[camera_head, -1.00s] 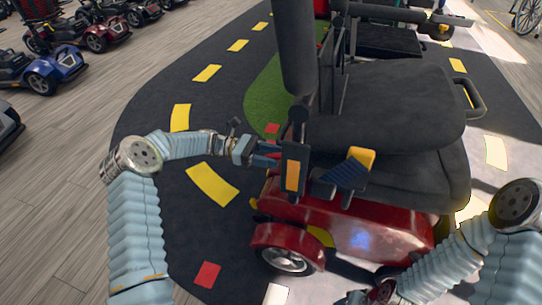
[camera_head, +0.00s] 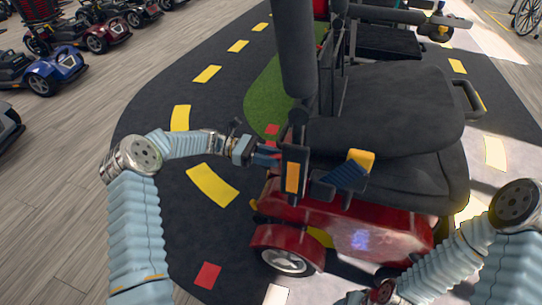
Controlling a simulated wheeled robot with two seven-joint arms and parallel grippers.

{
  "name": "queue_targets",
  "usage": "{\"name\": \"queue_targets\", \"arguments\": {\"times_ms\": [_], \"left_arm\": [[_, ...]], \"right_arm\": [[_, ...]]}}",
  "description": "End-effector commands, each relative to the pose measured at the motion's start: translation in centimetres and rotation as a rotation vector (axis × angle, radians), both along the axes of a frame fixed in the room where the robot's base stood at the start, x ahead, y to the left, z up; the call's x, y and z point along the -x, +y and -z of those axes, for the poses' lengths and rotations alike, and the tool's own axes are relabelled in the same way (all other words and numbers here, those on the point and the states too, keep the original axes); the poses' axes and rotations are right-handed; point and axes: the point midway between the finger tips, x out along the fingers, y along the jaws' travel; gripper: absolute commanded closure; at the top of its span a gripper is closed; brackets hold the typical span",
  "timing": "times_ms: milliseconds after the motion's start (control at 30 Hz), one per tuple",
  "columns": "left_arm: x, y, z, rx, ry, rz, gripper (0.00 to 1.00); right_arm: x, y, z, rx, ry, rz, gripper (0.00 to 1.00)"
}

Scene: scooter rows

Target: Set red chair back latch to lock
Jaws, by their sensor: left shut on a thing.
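The red scooter (camera_head: 290,238) stands in front of me with its black seat (camera_head: 385,115) turned side-on. A dark upright bracket with an orange patch (camera_head: 292,177) sits at the seat's left side, under the black armrest post. A yellow-tipped lever with a dark blue striped part (camera_head: 358,163) is just right of it. My left gripper (camera_head: 268,154) reaches in from the left at the bracket and is shut on a part there. The bracket hides its fingertips, so I cannot tell exactly which part. My right arm (camera_head: 450,262) is low at the right; its gripper's jaws do not show clearly.
Several parked scooters (camera_head: 55,66) stand at the far left. Another scooter stands behind the seat at the top right. A wheelchair (camera_head: 527,18) is at the top right corner.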

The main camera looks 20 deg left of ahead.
Motion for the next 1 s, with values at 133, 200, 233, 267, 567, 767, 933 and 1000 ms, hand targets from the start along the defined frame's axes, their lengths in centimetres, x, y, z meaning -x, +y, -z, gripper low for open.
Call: {"name": "queue_targets", "arguments": {"times_ms": [133, 200, 233, 267, 567, 767, 933, 1000], "left_arm": [[0.0, 0.1, -1.0, -0.074, -0.004, -0.001, 1.00], [0.0, 0.2, -1.4, -0.122, -0.005, 0.000, 1.00], [0.0, 0.2, -1.5, -0.144, -0.006, 0.000, 1.00], [0.0, 0.2, -1.7, -0.167, -0.007, 0.000, 1.00], [0.0, 0.2, -2.9, -0.402, -0.016, 0.000, 1.00], [0.0, 0.1, -3.4, -0.527, -0.019, 0.000, 1.00], [0.0, 0.0, -3.6, -0.599, -0.022, -0.001, 1.00], [0.0, 0.0, -3.6, -0.619, -0.021, -0.001, 1.00]], "right_arm": [[-0.1, -0.1, -1.7, 0.004, -0.003, 0.002, 0.47], [-0.1, -0.2, -2.6, 0.006, -0.004, 0.003, 0.47], [-0.1, -0.3, -3.0, 0.006, -0.005, 0.004, 0.47], [-0.1, -0.3, -3.4, 0.007, -0.006, 0.005, 0.47], [-0.2, -0.7, -7.0, 0.017, -0.012, 0.011, 0.47], [0.0, -0.2, -8.8, 0.010, -0.009, 0.002, 0.47], [0.1, 0.2, -9.7, 0.004, -0.006, -0.005, 0.47], [0.2, 0.3, -9.9, 0.003, -0.005, -0.006, 0.47]]}}
